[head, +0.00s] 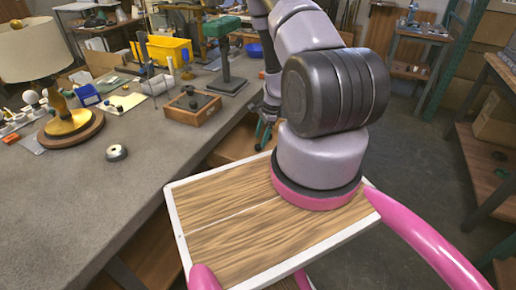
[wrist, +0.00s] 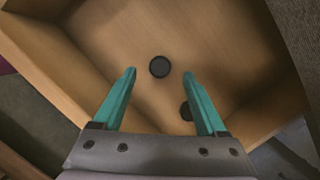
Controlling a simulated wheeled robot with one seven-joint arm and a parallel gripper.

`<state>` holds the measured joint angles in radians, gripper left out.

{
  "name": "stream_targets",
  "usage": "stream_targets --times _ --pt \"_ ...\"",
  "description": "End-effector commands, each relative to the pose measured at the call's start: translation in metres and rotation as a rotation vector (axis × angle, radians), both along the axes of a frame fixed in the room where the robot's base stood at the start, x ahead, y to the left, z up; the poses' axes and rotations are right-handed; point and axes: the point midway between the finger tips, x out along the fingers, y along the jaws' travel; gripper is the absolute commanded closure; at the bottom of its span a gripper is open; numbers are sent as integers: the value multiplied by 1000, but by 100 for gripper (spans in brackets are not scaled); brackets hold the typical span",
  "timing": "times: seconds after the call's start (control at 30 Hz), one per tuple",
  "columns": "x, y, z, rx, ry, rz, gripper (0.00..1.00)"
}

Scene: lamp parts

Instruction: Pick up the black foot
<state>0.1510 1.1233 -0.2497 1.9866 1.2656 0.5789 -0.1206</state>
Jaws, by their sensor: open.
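A small round black foot (wrist: 160,67) lies on the floor of an open wooden drawer (wrist: 215,45) in the wrist view. It appears between and beyond my gripper's fingertips, untouched. A second black round piece (wrist: 186,111) lies in the drawer nearer the wrist, partly hidden behind the right finger. My gripper (wrist: 160,73) has its two teal fingers spread, with nothing between them. In the head view my gripper (head: 263,136) points down beside the bench edge over the drawer. The black pieces in the drawer cannot be made out there.
Drawer walls surround the black pieces. Shelves stand at the right; floor between is clear.

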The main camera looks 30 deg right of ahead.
Motion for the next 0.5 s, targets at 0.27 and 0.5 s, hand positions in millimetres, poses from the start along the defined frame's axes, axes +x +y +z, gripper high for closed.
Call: stream_targets --times 0.27,0.5 --pt "1 9 -34 0 1 2 25" --pt "1 10 -35 0 0 2 25"
